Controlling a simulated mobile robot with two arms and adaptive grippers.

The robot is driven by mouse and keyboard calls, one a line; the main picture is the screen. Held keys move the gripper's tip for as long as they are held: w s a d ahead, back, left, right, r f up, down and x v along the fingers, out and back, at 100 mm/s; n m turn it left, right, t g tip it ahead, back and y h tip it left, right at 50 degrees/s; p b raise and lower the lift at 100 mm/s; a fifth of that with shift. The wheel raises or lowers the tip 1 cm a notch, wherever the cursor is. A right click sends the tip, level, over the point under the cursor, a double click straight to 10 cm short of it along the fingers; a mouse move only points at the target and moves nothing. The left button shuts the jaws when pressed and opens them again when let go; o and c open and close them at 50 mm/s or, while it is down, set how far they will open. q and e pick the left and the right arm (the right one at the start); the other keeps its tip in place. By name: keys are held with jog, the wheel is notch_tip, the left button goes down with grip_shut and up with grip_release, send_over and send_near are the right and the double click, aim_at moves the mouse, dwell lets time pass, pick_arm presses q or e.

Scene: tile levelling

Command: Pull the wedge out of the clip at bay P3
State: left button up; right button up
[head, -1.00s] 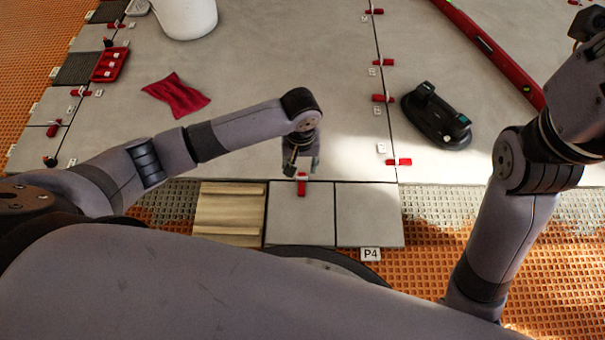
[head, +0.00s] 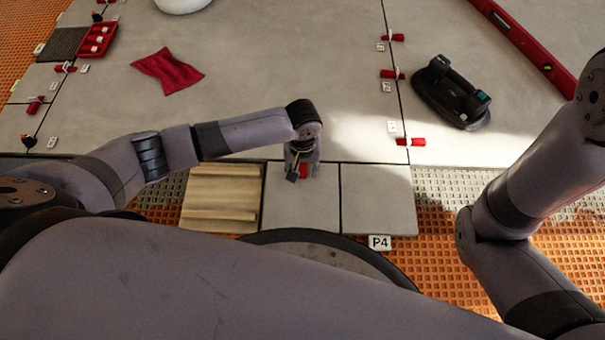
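A red wedge (head: 303,172) is at the seam between the large floor tiles and the row of small grey tiles. It is partly hidden by my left gripper (head: 302,170), whose fingers are down close around it. I cannot tell whether they press on it. The clip under the wedge is hidden, and no P3 label is readable here. My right arm runs out of the picture at the right, and its gripper is not in view.
A ribbed beige block (head: 221,198) lies left of the small tiles; a P4 label (head: 380,242) is in front. Other red wedges (head: 411,142) sit along the right seam. A black suction lifter (head: 452,92), red level (head: 525,45), red cloth (head: 167,71) and red tray (head: 97,39) lie farther back.

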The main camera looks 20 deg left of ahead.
pick_arm(q)
jog(key=shift+f, duration=0.45)
grip_shut()
dwell(0.7)
dwell(0.4)
